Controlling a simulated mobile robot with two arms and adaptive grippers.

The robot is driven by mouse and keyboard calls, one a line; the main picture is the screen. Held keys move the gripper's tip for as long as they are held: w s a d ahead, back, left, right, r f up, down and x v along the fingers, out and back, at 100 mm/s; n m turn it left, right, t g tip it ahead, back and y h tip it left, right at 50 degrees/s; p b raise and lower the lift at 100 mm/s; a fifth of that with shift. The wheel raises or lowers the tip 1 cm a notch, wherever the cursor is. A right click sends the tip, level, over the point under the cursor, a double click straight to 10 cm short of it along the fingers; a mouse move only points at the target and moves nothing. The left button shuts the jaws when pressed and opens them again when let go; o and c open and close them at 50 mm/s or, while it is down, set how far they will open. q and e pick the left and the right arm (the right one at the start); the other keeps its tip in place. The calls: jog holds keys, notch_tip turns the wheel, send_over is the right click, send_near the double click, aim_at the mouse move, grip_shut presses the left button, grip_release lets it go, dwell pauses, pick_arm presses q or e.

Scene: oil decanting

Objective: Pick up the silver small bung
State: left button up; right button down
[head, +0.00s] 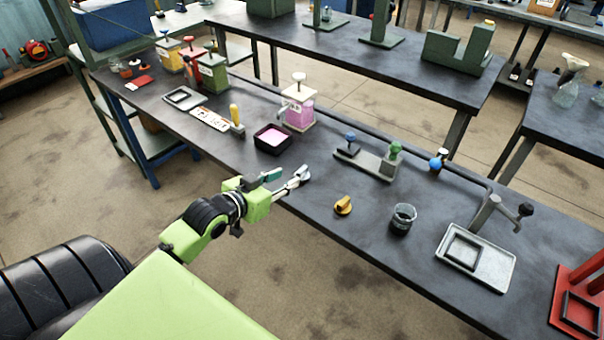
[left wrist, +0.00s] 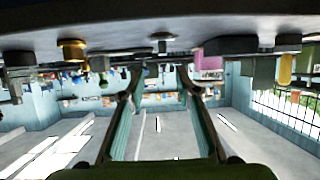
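The silver small bung (head: 304,173) sits on the dark bench near its front edge. In the left wrist view, where the scene appears upside down, the bung (left wrist: 162,38) shows above the gap between the fingers. My left gripper (head: 288,177) is open, with a clear gap between its fingers (left wrist: 157,90). Its fingertips are close to the bung in the head view; whether one touches it I cannot tell. Nothing is held between the fingers. My right gripper is not in view.
A gold bung (head: 343,205) and a glass beaker (head: 403,219) stand to the right. A dark tray of pink liquid (head: 272,138) is behind the gripper, near a pink container (head: 299,112). A stand with blue and green knobs (head: 368,160) lies farther back.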

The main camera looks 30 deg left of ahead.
aim_at(301, 170)
pick_arm(q)
jog(key=x, duration=0.5)
jog(key=shift+w+f, duration=0.15)
jog(key=shift+w, duration=0.1)
jog(key=x, duration=0.3)
jog(key=p+x, duration=0.1)
jog(key=x, duration=0.1)
jog(key=shift+a+f, duration=0.2)
jog(key=shift+a, duration=0.1)
jog(key=shift+s, duration=0.1)
grip_shut()
